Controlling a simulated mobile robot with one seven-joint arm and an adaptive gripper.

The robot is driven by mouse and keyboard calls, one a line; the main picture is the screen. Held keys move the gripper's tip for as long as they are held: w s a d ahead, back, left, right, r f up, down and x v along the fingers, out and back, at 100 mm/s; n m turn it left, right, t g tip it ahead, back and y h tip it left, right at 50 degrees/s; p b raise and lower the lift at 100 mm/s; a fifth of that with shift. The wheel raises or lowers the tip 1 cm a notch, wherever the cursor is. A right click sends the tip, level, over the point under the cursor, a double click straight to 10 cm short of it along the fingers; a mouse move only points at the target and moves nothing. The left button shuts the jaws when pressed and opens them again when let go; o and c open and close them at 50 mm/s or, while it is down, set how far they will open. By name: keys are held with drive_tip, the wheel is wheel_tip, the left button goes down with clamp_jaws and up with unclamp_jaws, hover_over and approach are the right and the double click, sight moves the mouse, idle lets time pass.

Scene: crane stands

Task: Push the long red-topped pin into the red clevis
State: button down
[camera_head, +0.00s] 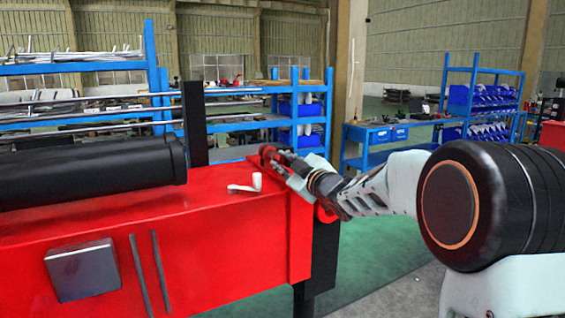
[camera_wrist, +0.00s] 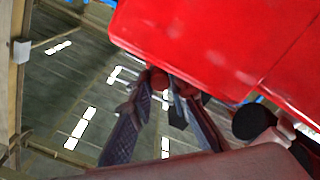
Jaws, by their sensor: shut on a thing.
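My gripper (camera_head: 272,156) is at the right end of the red bench top, reaching in from the right. In the wrist view its two fingers (camera_wrist: 164,84) close around a small dark red rounded piece (camera_wrist: 158,79), which looks like the red top of the pin. The pin's shaft is hidden, so I cannot tell its tilt or how far in it sits. I cannot make out the red clevis for sure. A round red part (camera_head: 325,213) shows just below my wrist, beside the bench's end.
Blue shelves (camera_head: 308,112) are behind; green floor (camera_head: 375,240) is open at right.

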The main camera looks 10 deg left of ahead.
drive_tip(key=shift+x, duration=1.75)
drive_tip(key=c, duration=1.7)
unclamp_jaws()
drive_tip(key=shift+c, duration=0.2)
drive_tip(key=shift+s+d, duration=0.1)
drive_tip(key=shift+b+v, duration=0.5)
drive_tip(key=shift+v, duration=1.5)
drive_tip(key=shift+s+d, duration=0.25)
drive_tip(key=shift+s, duration=0.1)
